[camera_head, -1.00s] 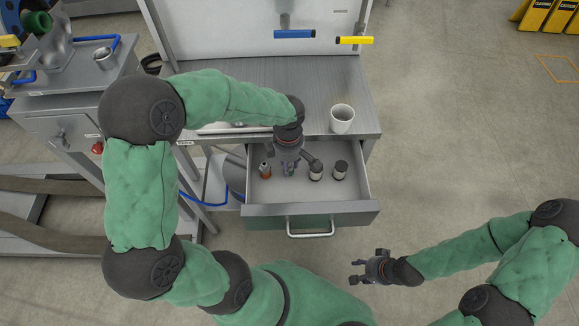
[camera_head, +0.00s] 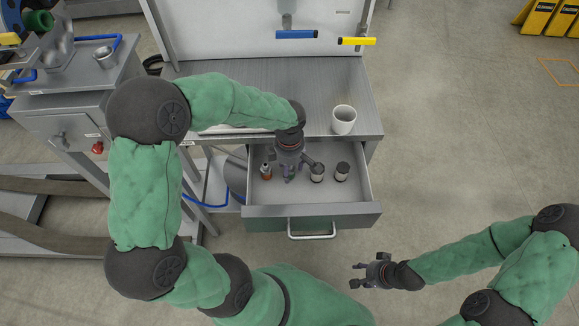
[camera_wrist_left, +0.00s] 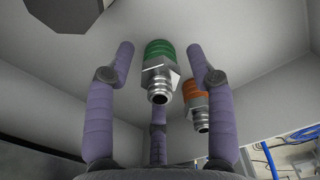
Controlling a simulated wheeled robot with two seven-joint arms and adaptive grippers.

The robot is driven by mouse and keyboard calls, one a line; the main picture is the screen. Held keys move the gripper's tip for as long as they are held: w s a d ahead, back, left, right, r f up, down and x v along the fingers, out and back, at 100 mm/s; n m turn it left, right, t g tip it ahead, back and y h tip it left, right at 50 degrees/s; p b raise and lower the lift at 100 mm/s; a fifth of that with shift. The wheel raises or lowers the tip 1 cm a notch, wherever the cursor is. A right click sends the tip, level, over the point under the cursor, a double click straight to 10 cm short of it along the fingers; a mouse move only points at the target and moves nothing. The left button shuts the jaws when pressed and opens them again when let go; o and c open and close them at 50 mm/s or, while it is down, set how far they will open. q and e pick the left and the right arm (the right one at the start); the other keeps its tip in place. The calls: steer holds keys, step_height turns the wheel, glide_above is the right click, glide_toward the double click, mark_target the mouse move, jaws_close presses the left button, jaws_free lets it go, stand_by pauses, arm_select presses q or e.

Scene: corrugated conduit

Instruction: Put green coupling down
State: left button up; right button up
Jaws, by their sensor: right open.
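The green coupling (camera_wrist_left: 160,51) stands in the open drawer (camera_head: 256,191), its green end on the drawer floor and its metal threaded end toward my left wrist camera. My left gripper (camera_head: 291,174) reaches down into the drawer over it and hides most of it in the head view. In the left wrist view the fingers are spread on both sides of the coupling, with gaps between. An orange coupling (camera_head: 266,171) stands just left of the gripper; it also shows in the wrist view (camera_wrist_left: 195,98). My right gripper (camera_head: 361,276) is open and empty, out in front of the drawer.
A white cup (camera_head: 343,120) stands on the worktop (camera_head: 315,86) above. The drawer's front and handle (camera_head: 312,235) jut out.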

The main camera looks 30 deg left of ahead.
arm_select(q)
steer(key=shift+p, duration=0.35)
steer(key=r+p, duration=0.2)
steer(key=r, duration=0.3)
steer(key=r+p, duration=0.2)
steer(key=r, duration=0.3)
steer(key=shift+w+a, duration=0.1)
steer(key=shift+w, duration=0.1)
steer(key=shift+r, duration=0.4)
